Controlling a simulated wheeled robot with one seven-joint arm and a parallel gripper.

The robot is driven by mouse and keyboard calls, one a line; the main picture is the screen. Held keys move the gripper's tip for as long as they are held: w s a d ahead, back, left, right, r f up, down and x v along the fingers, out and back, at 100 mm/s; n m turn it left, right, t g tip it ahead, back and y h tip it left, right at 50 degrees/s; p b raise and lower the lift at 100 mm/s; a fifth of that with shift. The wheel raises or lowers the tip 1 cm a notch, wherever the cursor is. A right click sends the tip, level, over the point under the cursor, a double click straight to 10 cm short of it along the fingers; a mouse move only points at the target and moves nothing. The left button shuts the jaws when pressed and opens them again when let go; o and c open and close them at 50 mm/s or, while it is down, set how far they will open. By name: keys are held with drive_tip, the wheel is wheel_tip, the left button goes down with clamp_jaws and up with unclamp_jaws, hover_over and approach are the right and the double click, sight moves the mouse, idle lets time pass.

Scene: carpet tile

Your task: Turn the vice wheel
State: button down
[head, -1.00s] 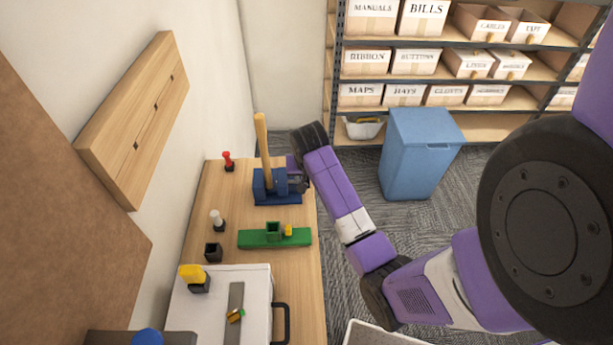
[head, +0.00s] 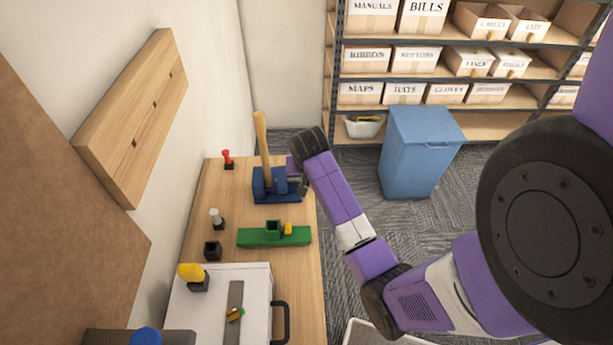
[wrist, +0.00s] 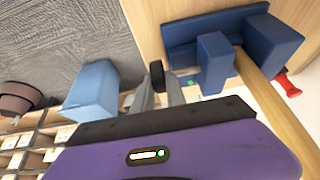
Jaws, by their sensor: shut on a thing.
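The blue vice (head: 270,187) stands on the wooden bench near its far end, with an upright wooden piece (head: 262,138) between its jaws. In the wrist view the vice's blue body (wrist: 215,62) is at the upper right. The dark vice wheel (wrist: 157,74) shows edge-on between my fingertips. My gripper (head: 296,182) is at the right side of the vice. In the wrist view my gripper (wrist: 158,92) is shut on the wheel, with a grey finger on each side. In the head view the wheel is mostly hidden by my gripper.
A green block fixture (head: 275,237) sits nearer on the bench (head: 203,225). A red-topped peg (head: 228,159), a white-topped peg (head: 217,218) and a black holder (head: 213,249) stand along the wall side. A blue bin (head: 418,150) stands on the carpet, before shelves of labelled boxes.

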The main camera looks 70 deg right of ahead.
drive_tip(key=h+b, duration=0.1)
drive_tip(key=b, duration=0.1)
drive_tip(key=f+t+h+b, duration=0.1)
drive_tip(key=h+b, duration=0.1)
drive_tip(key=shift+s+a+t, duration=0.1)
drive_tip(key=shift+a+t, duration=0.2)
drive_tip(key=shift+a, duration=0.1)
drive_tip(key=t+h+b, duration=0.1)
drive_tip(key=h+b, duration=0.2)
drive_tip(key=b, duration=0.4)
drive_tip(key=shift+s+a+h, duration=0.1)
drive_tip(key=shift+a+h, duration=0.05)
drive_tip(key=shift+h, duration=0.15)
drive_tip(key=shift+r+t+h+b, duration=0.1)
drive_tip(key=shift+t+h+b, duration=0.25)
drive_tip(key=shift+b, duration=0.45)
drive_tip(key=shift+r, duration=0.15)
drive_tip(key=c, duration=1.4)
unclamp_jaws()
drive_tip(key=shift+o, duration=0.2)
drive_tip(key=shift+b+v, duration=0.55)
drive_tip(key=shift+v, duration=3.4)
